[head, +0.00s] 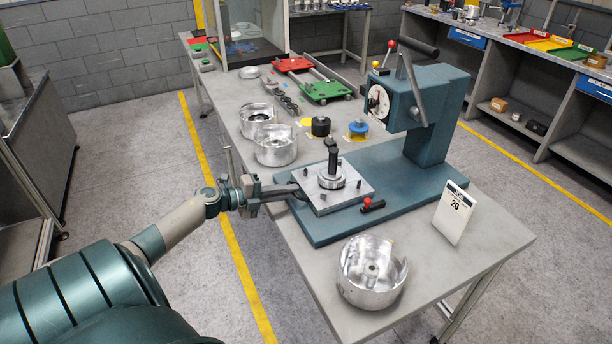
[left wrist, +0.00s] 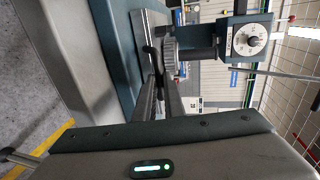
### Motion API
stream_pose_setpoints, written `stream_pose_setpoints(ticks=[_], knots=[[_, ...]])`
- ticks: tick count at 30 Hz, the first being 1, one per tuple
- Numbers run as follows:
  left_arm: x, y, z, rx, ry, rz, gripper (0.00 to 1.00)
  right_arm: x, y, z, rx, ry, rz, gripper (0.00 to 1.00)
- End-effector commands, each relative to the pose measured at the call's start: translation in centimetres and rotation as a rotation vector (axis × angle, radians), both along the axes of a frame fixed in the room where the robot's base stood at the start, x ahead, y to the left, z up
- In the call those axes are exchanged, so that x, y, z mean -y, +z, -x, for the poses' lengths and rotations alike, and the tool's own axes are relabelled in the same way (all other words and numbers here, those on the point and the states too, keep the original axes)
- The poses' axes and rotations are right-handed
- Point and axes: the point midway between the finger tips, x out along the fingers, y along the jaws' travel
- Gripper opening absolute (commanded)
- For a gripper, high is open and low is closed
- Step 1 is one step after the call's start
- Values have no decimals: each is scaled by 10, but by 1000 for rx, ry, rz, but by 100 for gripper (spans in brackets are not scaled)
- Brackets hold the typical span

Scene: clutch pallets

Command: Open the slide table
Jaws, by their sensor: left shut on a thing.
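The slide table (head: 350,196) is a square light-metal plate with small dark pegs, lying on the teal base of a press. A round toothed metal part with a dark upright post (head: 332,172) stands on it. My left gripper (head: 297,190) reaches in from the left and is shut at the plate's left edge, on what looks like a small dark handle. In the left wrist view the fingers (left wrist: 158,75) meet a dark piece by the plate's edge (left wrist: 146,38); the fingers hide part of it. My right gripper is not in view.
The teal press column (head: 436,125) with dial and lever rises behind the plate. A red-tipped black handle (head: 373,206) is at the plate's front right. A silver housing (head: 372,272) and a white card marked 20 (head: 452,213) stand in front. More housings (head: 275,146) stand behind.

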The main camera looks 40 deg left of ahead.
Motion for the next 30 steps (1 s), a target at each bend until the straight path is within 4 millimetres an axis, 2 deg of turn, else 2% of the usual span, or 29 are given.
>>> stream_pose_setpoints(ticks=[3,6,18,19,21,30], knots=[[-5,-1,14,-2,-1,-1,0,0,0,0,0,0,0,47],[-7,-1,20,-1,-1,1,0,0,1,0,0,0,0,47],[-9,-1,22,0,0,1,0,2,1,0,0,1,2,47],[-9,-1,22,0,-1,1,14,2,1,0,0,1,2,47],[-9,-1,22,0,0,1,28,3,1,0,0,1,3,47],[-9,0,22,1,0,0,28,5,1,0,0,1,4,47]])
